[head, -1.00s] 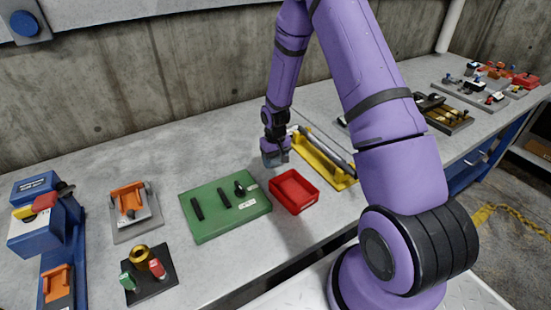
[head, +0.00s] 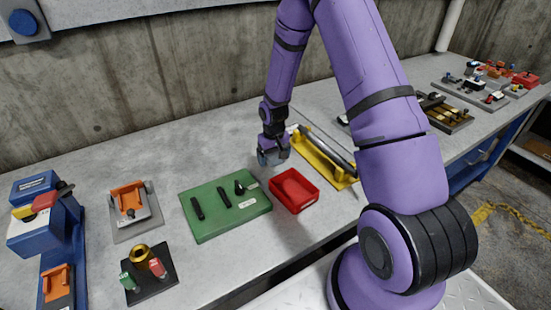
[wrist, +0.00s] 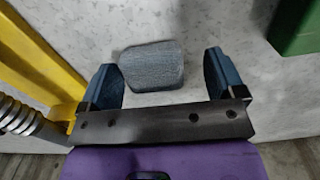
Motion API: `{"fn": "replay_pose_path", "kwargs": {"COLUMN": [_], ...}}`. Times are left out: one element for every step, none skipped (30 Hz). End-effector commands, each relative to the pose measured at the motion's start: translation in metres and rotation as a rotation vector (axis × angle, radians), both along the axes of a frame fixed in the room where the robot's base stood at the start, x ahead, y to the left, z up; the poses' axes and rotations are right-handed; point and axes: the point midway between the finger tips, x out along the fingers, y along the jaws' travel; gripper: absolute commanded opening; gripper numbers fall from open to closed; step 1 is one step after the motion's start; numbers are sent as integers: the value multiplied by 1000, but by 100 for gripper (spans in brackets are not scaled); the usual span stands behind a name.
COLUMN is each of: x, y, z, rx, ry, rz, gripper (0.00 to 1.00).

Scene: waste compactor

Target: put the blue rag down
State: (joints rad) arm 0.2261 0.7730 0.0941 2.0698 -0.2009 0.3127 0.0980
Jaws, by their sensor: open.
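The blue rag (wrist: 152,66) is a small grey-blue folded pad. In the wrist view it lies on the grey bench top, between my two blue fingertips and apart from both. My gripper (wrist: 164,75) is open around it, with a gap on each side. In the head view my gripper (head: 271,157) is low over the bench, behind the red tray. There the rag is mostly hidden by my fingers and I cannot pick it out clearly.
The red tray (head: 310,205) stands just in front of my gripper. The green board (head: 228,229) with black handles is at left, and the yellow rack (head: 340,180) with rods is close on the right. The bench top (head: 200,145) behind the green board is clear.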

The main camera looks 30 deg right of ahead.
Motion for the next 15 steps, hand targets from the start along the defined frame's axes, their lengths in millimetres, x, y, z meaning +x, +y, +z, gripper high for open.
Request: {"fn": "replay_pose_path", "kwargs": {"x": [1, 1, 2, 2, 2, 3, 2, 3, 3, 3, 3, 2, 3, 3, 3], "y": [-2, -2, -1, 0, 0, 1, 1, 1, 1, 1, 1, 1, 1, 1, 1], "z": [10, 16, 24, 30, 36, 44, 50, 56, 63, 68, 73, 78, 82, 86, 90], "rx": [-2, -2, -3, -3, -3, -4, -4, -5, -5, -5, -5, -4, -4, -4, -4], "ry": [-5, -5, -7, -7, -7, -8, -7, -8, -8, -8, -8, -7, -7, -7, -7], "rz": [-2, -2, -1, -1, -2, -3, -3, -4, -4, -4, -4, -3, -3, -4, -4], "gripper": [88, 88, 88, 88, 88, 88, 88, 88, 88, 88, 88, 88, 88, 88, 88]}}
